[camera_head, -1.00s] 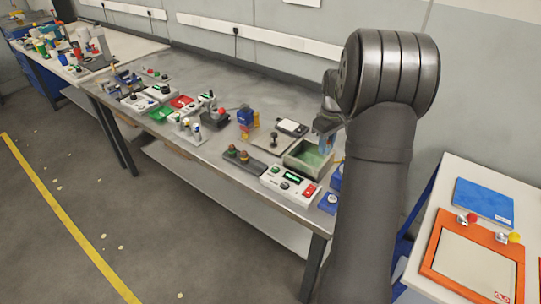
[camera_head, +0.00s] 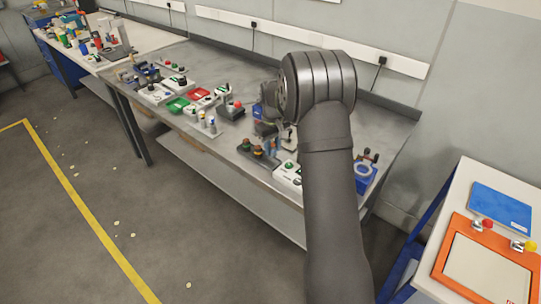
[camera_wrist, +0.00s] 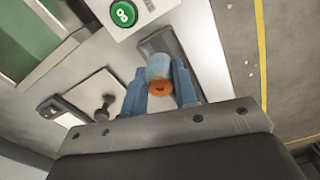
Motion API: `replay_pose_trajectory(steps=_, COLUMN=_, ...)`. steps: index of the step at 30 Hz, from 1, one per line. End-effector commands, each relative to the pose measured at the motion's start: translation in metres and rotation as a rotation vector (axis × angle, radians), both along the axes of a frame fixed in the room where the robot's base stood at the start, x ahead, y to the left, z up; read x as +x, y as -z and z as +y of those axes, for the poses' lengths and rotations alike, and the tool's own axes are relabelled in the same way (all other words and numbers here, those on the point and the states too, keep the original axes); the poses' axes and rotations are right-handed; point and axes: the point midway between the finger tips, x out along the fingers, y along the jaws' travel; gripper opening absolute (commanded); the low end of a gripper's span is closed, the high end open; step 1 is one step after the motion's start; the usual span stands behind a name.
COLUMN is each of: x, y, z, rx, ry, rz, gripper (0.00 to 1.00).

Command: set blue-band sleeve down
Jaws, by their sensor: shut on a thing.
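The blue-band sleeve (camera_wrist: 158,68) is a small cylinder with a pale blue-grey side and an orange end in the wrist view. My gripper (camera_wrist: 160,82) is shut on it, with one blue finger on either side. In the head view my gripper (camera_head: 273,143) hangs over the middle of the workbench, close to a dark base with knobs (camera_head: 258,157). The sleeve is too small to make out there. In the wrist view a dark grey block (camera_wrist: 165,42) shows behind the sleeve. I cannot tell whether the sleeve touches it.
A white panel with a green button (camera_wrist: 123,14) is close by. A green-floored tray (camera_wrist: 32,42) and a joystick plate (camera_wrist: 98,98) lie to the left in the wrist view. Several devices, including a red tray (camera_head: 198,94), crowd the bench's left part. My arm hides some of its right part.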

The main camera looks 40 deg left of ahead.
Motion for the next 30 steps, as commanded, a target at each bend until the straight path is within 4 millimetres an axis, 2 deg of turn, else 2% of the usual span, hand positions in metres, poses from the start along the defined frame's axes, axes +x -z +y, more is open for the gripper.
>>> replay_pose_trajectory(steps=5, x=-0.002, y=0.008, z=0.007, rx=0.001, ry=0.002, rz=0.0, gripper=0.01)
replay_pose_trajectory(steps=13, x=-0.002, y=0.043, z=0.007, rx=-0.001, ry=0.001, rz=0.001, gripper=0.01)
replay_pose_trajectory(steps=24, x=-0.002, y=0.047, z=0.007, rx=0.001, ry=0.001, rz=-0.001, gripper=0.01)
replay_pose_trajectory(steps=25, x=-0.002, y=0.047, z=0.007, rx=0.001, ry=0.001, rz=-0.001, gripper=0.3)
replay_pose_trajectory(steps=27, x=-0.002, y=0.047, z=0.007, rx=0.001, ry=0.001, rz=-0.001, gripper=0.44)
replay_pose_trajectory(steps=30, x=-0.002, y=0.047, z=0.007, rx=0.001, ry=0.001, rz=-0.001, gripper=0.46)
